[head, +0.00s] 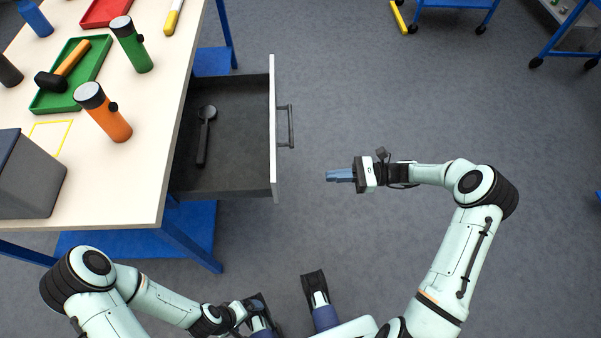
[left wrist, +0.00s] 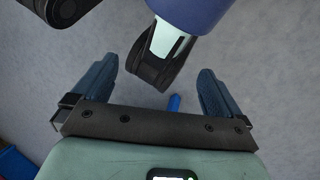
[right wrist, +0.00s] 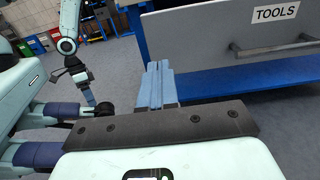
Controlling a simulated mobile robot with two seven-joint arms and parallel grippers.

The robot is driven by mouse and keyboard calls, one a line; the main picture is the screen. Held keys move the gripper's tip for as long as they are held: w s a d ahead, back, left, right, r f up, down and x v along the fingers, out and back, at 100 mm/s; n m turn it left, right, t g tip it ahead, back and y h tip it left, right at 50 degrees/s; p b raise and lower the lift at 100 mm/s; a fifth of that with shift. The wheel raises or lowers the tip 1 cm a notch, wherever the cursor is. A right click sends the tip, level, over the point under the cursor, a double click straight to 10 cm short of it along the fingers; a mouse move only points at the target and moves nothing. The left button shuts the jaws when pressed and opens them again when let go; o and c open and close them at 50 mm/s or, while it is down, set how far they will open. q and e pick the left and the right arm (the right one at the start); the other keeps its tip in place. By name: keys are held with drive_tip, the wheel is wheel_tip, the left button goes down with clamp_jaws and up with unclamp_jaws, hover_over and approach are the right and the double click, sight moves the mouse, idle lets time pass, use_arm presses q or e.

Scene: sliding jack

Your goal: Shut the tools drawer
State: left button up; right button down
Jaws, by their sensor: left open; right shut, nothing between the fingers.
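My right gripper (head: 328,175) is shut and empty. It is to the right of the drawer front in the head view, with a clear gap, pointing toward it near the lower end. My left gripper (left wrist: 158,90) is open and empty, low by my base, away from the drawer.
The workbench top (head: 150,165) carries a green tray (head: 95,75) with a hammer, an orange flashlight (head: 108,118), a green flashlight (head: 132,45) and a grey bin (head: 28,178). Blue bench legs (head: 190,245) stand below. The floor right of the drawer is clear.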

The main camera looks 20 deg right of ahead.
use_arm(q)
drive_tip(key=shift+w+a+f+b, duration=0.3)
drive_tip(key=shift+w+f+b, duration=0.2)
drive_tip(key=shift+w+f, duration=0.2)
use_arm(e)
drive_tip(key=x, duration=1.3)
drive_tip(key=shift+a, duration=0.2)
drive_tip(key=shift+s+f, duration=0.1)
drive_tip(key=x, duration=1.5)
drive_tip(key=shift+a+f, duration=0.15)
drive_tip(key=b+x, duration=0.3)
drive_tip(key=x, duration=0.9)
drive_tip(key=shift+a, duration=0.25)
drive_tip(key=shift+w+a+b, duration=0.35)
drive_tip(key=shift+a, duration=0.3)
use_arm(q)
drive_tip(key=w+a+f+t+y, duration=0.1)
drive_tip(key=w+a+f+t, duration=0.1)
drive_tip(key=w+f, duration=0.2)
drive_tip(key=shift+w+a+f+n, duration=0.15)
drive_tip(key=shift+w+a+n, duration=0.15)
drive_tip(key=shift+w, duration=0.5)
use_arm(e)
drive_tip(key=shift+a, duration=0.1)
drive_tip(key=shift+a+r, duration=0.1)
drive_tip(key=shift+r, duration=0.1)
